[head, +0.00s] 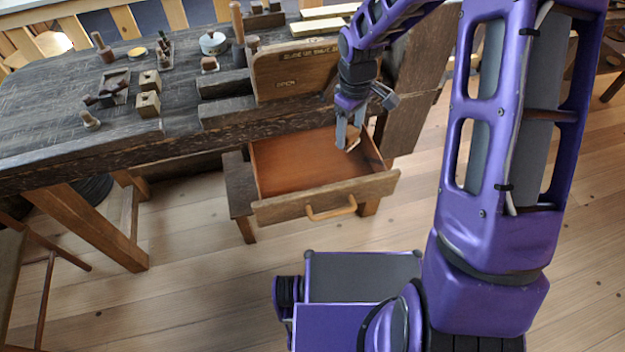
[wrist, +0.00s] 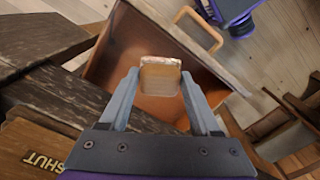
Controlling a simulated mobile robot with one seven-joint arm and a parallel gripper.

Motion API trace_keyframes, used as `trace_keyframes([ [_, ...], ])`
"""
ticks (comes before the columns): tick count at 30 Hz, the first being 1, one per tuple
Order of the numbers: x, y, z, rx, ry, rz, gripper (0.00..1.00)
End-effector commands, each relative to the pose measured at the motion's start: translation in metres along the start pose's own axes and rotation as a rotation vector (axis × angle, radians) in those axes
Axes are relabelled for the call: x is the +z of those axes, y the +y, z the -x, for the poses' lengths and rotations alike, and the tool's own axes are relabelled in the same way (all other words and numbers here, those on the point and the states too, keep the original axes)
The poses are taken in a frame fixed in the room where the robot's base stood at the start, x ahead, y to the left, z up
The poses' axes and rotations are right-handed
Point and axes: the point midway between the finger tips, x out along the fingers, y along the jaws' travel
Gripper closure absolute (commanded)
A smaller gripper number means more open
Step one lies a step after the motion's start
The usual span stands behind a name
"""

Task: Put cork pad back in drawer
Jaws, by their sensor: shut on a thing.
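The drawer (head: 285,165) under the workbench is pulled open, and its reddish inside looks empty. It also shows in the wrist view (wrist: 112,62), with its handle (wrist: 205,28) at the top. My gripper (head: 348,136) points down over the right part of the drawer. In the wrist view my gripper (wrist: 161,80) has its two fingers on either side of the tan, square-edged cork pad (wrist: 160,77), shut on it. The pad (head: 353,144) shows only in part in the head view. I cannot tell exactly how high it is above the drawer floor.
The dark workbench (head: 60,110) holds wooden blocks (head: 148,104), a small tray (head: 115,85) and turned pieces. An upright wooden board (head: 295,75) with lettering stands behind the drawer. Dark planks (head: 415,90) stand to its right. The floor in front (head: 200,270) is clear.

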Motion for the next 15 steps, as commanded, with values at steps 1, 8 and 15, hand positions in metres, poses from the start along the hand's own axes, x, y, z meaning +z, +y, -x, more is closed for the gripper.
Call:
trace_keyframes([
  [1, -0.011, -0.005, -0.007, -0.001, 0.001, 0.108, 0.88],
  [8, -0.053, -0.023, -0.02, -0.001, 0.0, 0.645, 0.88],
  [15, -0.078, -0.037, -0.073, 0.0, -0.001, 1.001, 0.88],
])
